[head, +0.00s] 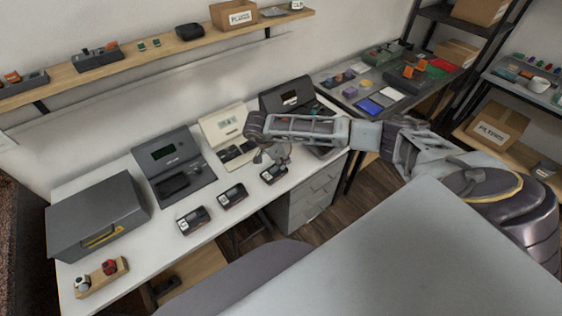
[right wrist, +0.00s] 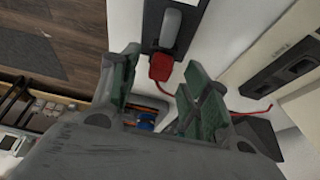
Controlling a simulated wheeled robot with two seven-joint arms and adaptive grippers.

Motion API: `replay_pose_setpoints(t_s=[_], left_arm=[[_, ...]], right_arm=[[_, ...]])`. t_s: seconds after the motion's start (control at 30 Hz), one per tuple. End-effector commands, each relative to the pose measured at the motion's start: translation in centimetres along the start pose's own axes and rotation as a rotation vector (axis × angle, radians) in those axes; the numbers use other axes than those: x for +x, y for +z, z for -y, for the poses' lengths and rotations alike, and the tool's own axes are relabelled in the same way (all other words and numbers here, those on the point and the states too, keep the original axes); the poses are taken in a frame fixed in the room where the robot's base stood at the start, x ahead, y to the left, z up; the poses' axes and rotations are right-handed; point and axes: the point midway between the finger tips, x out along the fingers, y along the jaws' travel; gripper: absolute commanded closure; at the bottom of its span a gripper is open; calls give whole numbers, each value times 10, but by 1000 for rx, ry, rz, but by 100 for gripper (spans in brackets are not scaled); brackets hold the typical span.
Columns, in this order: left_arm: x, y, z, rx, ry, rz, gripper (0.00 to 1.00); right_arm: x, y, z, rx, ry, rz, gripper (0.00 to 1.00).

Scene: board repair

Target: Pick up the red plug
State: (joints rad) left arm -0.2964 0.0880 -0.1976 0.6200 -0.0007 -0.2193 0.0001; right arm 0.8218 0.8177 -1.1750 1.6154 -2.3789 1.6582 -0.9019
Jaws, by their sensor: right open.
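The red plug (right wrist: 161,68) shows in the right wrist view as a small red block beside a dark device with a grey part (right wrist: 171,28). A thin red lead (right wrist: 245,112) shows to its right, partly hidden by a finger. My right gripper (right wrist: 163,80) is open, with its green-padded fingers to the left and right of the plug; I cannot tell the remaining distance. In the head view my right gripper (head: 271,155) is over the right part of the white bench, and I cannot make out the plug there. My left gripper is not in view.
The white bench (head: 110,210) carries a grey case (head: 95,218), several consoles and small dark devices (head: 193,221). A wooden holder (head: 98,282) with a red and a white piece is at the front left. The bench front between holder and devices is clear.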

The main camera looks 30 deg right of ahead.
Motion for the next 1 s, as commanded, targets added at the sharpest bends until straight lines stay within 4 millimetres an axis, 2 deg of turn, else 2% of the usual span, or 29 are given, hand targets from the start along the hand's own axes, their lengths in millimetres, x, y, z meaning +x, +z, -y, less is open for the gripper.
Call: replay_pose_setpoints(t_s=[0.27,0.57,0.67,0.9,1.0], left_arm=[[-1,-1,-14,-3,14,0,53],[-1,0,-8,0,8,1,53],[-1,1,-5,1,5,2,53],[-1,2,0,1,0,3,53],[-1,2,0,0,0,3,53]], right_arm=[[8,0,0,-1,0,-1,54],[8,0,0,-1,0,-1,54],[8,0,0,-1,0,0,64],[8,0,0,-1,0,0,95],[8,0,0,-1,0,0,100]])
